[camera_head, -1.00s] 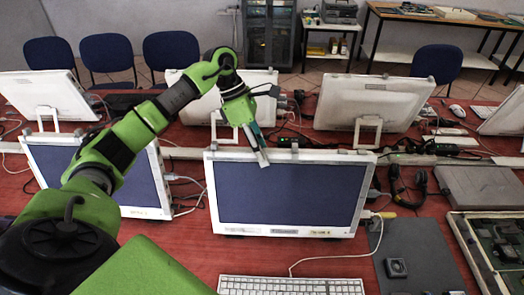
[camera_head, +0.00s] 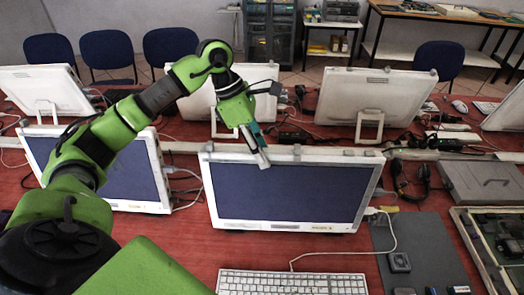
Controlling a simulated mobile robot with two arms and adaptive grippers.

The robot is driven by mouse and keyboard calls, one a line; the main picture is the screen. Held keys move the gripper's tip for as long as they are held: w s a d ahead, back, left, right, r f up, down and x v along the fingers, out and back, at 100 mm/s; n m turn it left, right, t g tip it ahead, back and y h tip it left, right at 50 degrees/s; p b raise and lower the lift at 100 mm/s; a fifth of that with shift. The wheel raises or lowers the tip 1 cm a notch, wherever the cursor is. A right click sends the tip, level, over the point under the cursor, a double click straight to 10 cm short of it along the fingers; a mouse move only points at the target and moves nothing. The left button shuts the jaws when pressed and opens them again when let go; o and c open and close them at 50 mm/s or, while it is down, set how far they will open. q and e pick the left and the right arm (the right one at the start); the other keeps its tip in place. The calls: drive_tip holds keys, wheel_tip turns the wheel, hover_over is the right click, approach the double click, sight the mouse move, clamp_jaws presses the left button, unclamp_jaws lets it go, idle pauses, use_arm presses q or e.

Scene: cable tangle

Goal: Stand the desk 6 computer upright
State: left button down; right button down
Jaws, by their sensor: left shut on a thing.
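A white-framed computer (camera_head: 290,195) with a dark blank screen stands on the red desk in the middle of the head view. Its screen faces me, and its top edge is wider in the picture than its bottom edge. No desk number is readable. My left gripper (camera_head: 260,158) points down at the top edge of this computer, left of its middle, and is shut on that edge. The gripper's far finger is partly hidden. The computer's stand is hidden behind it. My right gripper is not in view.
A keyboard (camera_head: 292,283) lies in front of the computer. A second computer (camera_head: 95,170) stands at left, beneath my arm. Cables, a headset (camera_head: 411,180), a grey case (camera_head: 482,182) and an open board box (camera_head: 500,240) lie at right. More computers stand behind.

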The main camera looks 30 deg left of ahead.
use_arm(q)
drive_tip(key=c, duration=1.6)
unclamp_jaws()
drive_tip(key=shift+s+d+f, duration=0.15)
drive_tip(key=shift+s, duration=0.15)
drive_tip(key=shift+s+d+r, duration=0.1)
drive_tip(key=shift+r, duration=0.1)
drive_tip(key=shift+a+r, duration=0.25)
drive_tip(key=shift+r, duration=0.05)
drive_tip(key=v, duration=1.1)
drive_tip(key=shift+r, duration=0.15)
